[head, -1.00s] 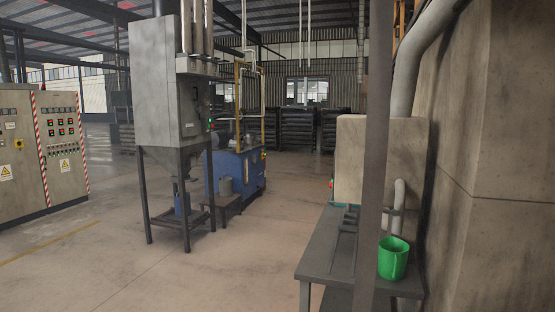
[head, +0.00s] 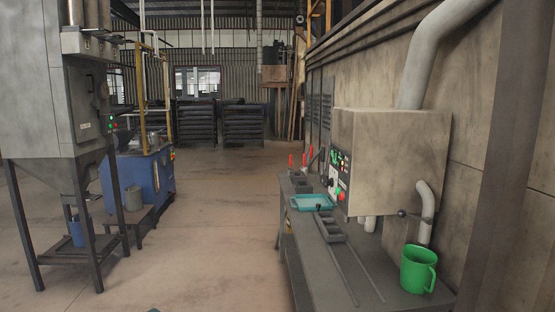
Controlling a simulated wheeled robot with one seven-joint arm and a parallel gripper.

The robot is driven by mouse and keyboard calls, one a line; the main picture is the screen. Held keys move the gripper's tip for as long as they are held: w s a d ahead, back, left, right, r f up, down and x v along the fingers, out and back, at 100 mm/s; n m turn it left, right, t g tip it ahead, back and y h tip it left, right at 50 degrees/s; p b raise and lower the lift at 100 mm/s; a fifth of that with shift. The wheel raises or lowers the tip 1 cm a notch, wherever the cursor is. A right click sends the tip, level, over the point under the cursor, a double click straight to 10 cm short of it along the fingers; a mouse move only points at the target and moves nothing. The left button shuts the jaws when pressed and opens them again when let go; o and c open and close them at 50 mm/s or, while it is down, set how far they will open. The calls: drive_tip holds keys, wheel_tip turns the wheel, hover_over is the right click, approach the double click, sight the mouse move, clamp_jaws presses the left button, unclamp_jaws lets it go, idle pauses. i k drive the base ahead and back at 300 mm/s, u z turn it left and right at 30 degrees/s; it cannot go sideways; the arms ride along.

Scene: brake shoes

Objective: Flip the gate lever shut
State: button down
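A small dark lever with a round knob (head: 402,213) sticks out beside the pale bent pipe (head: 425,212) at the lower right of the grey box machine (head: 390,160). I cannot tell for sure that it is the gate lever, nor whether it stands open or shut. A green mug (head: 416,272) stands on the dark bench (head: 325,285) below the pipe. My gripper is not in view.
The bench also holds a teal tray (head: 311,203) and red-tipped tools (head: 304,159). A grey hopper on legs (head: 55,125) and a blue machine (head: 140,170) stand left. A post (head: 510,150) rises at right. The floor between is clear.

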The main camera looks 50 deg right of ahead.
sight(401, 213)
drive_tip(key=z, duration=0.65)
drive_tip(key=i, duration=0.85)
drive_tip(key=z, duration=1.5)
drive_tip(key=i, duration=0.4)
drive_tip(key=z, duration=0.35)
